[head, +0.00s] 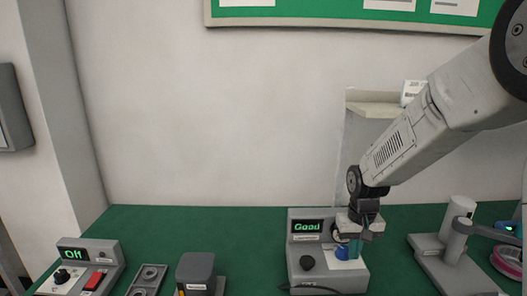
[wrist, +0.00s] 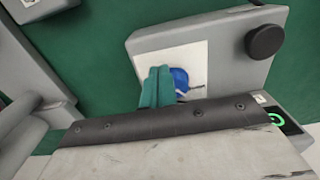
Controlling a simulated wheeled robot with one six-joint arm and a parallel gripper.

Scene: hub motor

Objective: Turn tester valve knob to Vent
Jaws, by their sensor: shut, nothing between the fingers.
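The grey tester (head: 296,277) stands on the green bench, and its display (head: 306,226) reads "Good" in green. A blue knob (head: 342,254) sits on a white plate on its sloped face; it also shows in the wrist view (wrist: 181,78). A black round knob (head: 307,262) is to its left, and in the wrist view it is at upper right (wrist: 265,42). My gripper (head: 356,248) is shut and empty, its teal fingers (wrist: 158,76) right beside the blue knob and partly covering it. Whether they touch is unclear. The Vent marking and knob's pointer cannot be read.
A grey box with an "Off" display (head: 73,254) and red switch stands at far left. A grey tray (head: 147,280) and a dark grey block (head: 196,270) lie between it and the tester. A grey stand (head: 455,245) is to the right. A cable runs before the tester.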

